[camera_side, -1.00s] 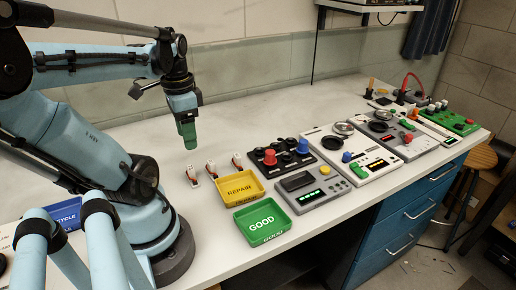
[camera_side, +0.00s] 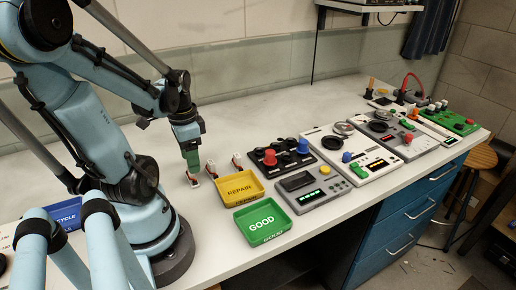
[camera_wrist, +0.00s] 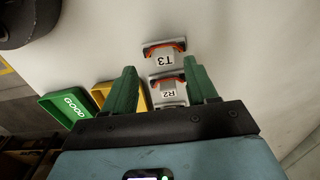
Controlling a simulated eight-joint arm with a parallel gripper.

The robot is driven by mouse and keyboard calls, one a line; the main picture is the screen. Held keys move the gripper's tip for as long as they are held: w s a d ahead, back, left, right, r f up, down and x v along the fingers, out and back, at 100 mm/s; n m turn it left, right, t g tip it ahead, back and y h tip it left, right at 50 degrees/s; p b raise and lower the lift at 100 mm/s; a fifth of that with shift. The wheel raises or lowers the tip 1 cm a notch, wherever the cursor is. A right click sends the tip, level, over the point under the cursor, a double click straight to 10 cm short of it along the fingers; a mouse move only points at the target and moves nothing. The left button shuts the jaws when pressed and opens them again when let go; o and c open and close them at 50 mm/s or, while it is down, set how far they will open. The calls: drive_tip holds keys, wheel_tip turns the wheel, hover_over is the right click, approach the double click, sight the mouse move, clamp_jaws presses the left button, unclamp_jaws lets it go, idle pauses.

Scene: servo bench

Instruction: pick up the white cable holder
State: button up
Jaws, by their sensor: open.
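Small white pieces with orange-red parts stand in a row on the bench: a left one (camera_side: 193,181), a middle one (camera_side: 211,171) and a right one (camera_side: 237,161). I cannot tell which of them, if any, is the white cable holder. In the wrist view, one is marked T3 (camera_wrist: 166,61) and a nearer one R2 (camera_wrist: 168,94). My gripper (camera_side: 192,169) has green fingers and hangs just above the left piece, hiding part of it. In the wrist view, my gripper (camera_wrist: 159,64) is open, with nothing held between its fingers.
A yellow REPAIR tray (camera_side: 240,200) and a green GOOD tray (camera_side: 287,218) sit right of the pieces, near the front edge. A black knob panel (camera_side: 259,154) and a grey tester (camera_side: 310,203) stand further right. The bench behind the row is clear.

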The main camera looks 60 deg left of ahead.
sight(193, 181)
drive_tip(key=shift+s+a+f, duration=0.1)
drive_tip(key=shift+a+f, duration=0.1)
drive_tip(key=shift+f, duration=0.55)
drive_tip(key=shift+a+f, duration=0.15)
drive_tip(key=shift+f, duration=1.45)
clamp_jaws()
